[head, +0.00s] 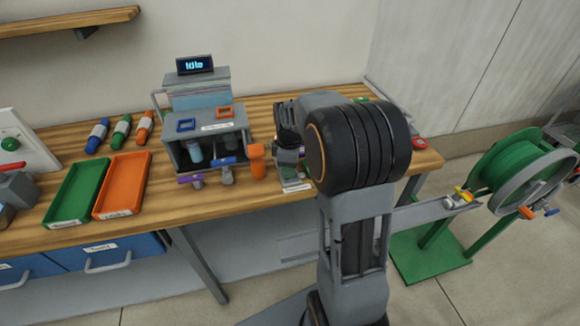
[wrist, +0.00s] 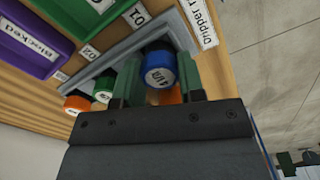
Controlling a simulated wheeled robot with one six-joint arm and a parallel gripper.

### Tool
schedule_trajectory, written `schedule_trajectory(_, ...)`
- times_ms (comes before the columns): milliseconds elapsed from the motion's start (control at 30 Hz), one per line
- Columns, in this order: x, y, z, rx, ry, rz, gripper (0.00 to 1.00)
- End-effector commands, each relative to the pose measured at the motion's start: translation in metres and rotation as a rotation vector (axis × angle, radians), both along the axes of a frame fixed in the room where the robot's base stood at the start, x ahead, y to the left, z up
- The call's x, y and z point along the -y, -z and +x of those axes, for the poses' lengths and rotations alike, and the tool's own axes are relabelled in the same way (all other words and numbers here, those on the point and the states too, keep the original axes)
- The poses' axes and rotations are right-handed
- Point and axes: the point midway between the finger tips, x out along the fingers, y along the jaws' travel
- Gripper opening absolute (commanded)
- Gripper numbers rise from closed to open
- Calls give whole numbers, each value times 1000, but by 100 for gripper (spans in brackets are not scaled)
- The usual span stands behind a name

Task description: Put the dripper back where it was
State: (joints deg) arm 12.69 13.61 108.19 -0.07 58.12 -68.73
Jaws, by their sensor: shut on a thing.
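The dripper (wrist: 160,72) has a blue cap with a label that I cannot read for sure. My gripper (wrist: 157,82) is shut on it, one green finger on each side. The dripper is at the corner of the grey-edged dripper rack (wrist: 108,61), whose label is partly cut off. I cannot tell whether it is seated in a slot or just above it. Orange, green and white caps (wrist: 103,96) show beside it, partly hidden by my gripper. In the head view my arm hides the dripper and most of the rack area.
A purple bin (wrist: 28,42) labelled "Blocked" and a green bin (wrist: 85,14) are close to the rack. On the bench are a grey unit (head: 207,140) with a display reading "Idle", a green tray (head: 75,190) and an orange tray (head: 123,185). A green hose reel (head: 515,170) stands at the right.

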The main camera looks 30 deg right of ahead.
Motion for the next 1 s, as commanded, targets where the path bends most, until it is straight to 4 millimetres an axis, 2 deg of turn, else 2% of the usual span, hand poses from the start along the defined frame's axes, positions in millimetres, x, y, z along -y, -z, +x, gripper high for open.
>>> schedule_trajectory(400,0,6,0,1,0,-1,11)
schedule_trajectory(433,0,5,0,1,0,-1,39)
schedule_trajectory(667,0,5,0,1,0,-1,61)
schedule_trajectory(867,0,4,0,1,0,-1,62)
schedule_trajectory(1000,0,-2,0,2,0,0,62)
